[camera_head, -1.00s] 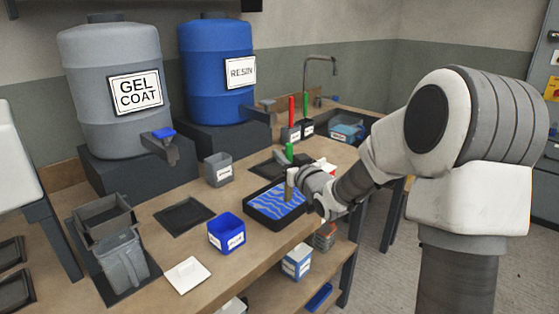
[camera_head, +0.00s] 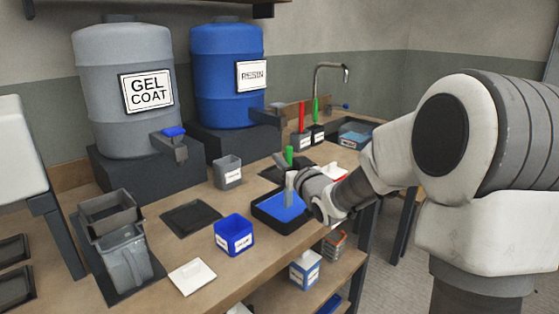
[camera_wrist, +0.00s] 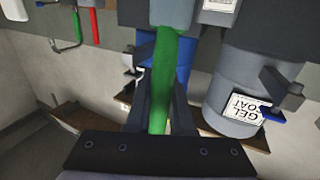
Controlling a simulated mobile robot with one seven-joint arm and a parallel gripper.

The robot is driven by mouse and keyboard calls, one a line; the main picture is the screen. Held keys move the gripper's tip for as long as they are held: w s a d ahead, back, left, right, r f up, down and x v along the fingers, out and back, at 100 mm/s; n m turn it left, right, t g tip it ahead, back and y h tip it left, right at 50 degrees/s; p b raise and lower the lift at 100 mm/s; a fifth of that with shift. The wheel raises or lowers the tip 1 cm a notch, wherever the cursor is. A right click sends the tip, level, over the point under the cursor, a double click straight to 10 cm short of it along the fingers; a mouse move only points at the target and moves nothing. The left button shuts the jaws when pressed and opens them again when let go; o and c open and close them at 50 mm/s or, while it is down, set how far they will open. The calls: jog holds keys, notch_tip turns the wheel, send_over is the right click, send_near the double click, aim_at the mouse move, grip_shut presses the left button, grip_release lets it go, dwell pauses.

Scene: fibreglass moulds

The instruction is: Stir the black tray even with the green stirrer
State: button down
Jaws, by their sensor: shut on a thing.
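The black tray (camera_head: 262,215) lies on the workbench in the head view, holding a blue fill that looks one even colour. My gripper (camera_wrist: 160,108) is shut on the green stirrer (camera_wrist: 165,75), which runs between its fingers in the wrist view. In the head view, my gripper (camera_head: 291,186) is over the tray's back part, and the stirrer's green top (camera_head: 289,155) shows above it. The stirrer's lower end cannot be made out there, so its contact with the fill is unclear. My gripper and wrist hide the tray's right side.
A blue tub (camera_head: 234,238) stands left of the tray, with a grey cup (camera_head: 228,173) behind. Red (camera_head: 301,115) and green (camera_head: 315,110) handles stand in dark holders farther back. The gel coat drum (camera_head: 125,90) and resin drum (camera_head: 227,85) stand at the back. A white square (camera_head: 192,276) lies in front.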

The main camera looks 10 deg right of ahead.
jog(key=shift+w+d, duration=0.15)
jog(key=shift+d, duration=0.1)
jog(key=shift+r, duration=0.1)
jog(key=shift+r+p, duration=1.35)
jog(key=shift+r, duration=0.7)
